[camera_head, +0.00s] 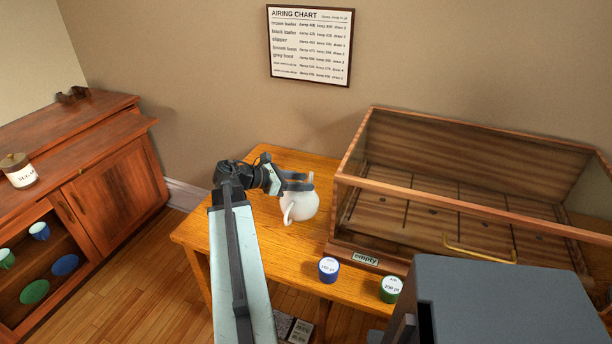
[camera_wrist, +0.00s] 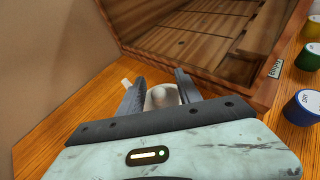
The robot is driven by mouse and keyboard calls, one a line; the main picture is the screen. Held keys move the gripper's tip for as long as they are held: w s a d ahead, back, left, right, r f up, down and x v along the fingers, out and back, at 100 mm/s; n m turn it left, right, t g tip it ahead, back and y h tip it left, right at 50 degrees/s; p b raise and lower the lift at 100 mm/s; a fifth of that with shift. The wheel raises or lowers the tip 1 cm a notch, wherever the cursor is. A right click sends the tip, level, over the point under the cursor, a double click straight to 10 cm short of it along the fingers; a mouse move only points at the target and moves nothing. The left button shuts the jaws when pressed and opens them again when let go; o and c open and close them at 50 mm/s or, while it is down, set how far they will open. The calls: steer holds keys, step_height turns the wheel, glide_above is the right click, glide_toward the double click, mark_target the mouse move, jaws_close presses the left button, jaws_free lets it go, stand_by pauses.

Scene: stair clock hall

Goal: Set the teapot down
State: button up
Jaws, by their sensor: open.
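A white teapot (camera_head: 300,205) stands on the wooden table (camera_head: 215,232), left of the glass case. My gripper (camera_head: 308,182) is at the top of the teapot. In the wrist view, my open gripper (camera_wrist: 158,84) has one finger on each side of the teapot's pale lid (camera_wrist: 163,97). A light tip of the teapot shows beyond the left finger. The teapot's base is partly out of sight, but it appears to rest on the table. I cannot tell whether either finger touches it.
A wood-framed glass case (camera_head: 350,165) labelled "empty" fills the table's right. A blue tin (camera_head: 328,270) and a green tin (camera_head: 391,289) stand at its front edge. A cabinet (camera_head: 110,190) with a sugar jar (camera_head: 20,172) stands at left. Bare table lies left of the teapot.

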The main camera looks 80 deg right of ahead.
steer(key=p+v, duration=0.4)
steer(key=v, duration=0.8)
steer(key=shift+p, duration=0.3)
steer(key=shift+a, duration=0.1)
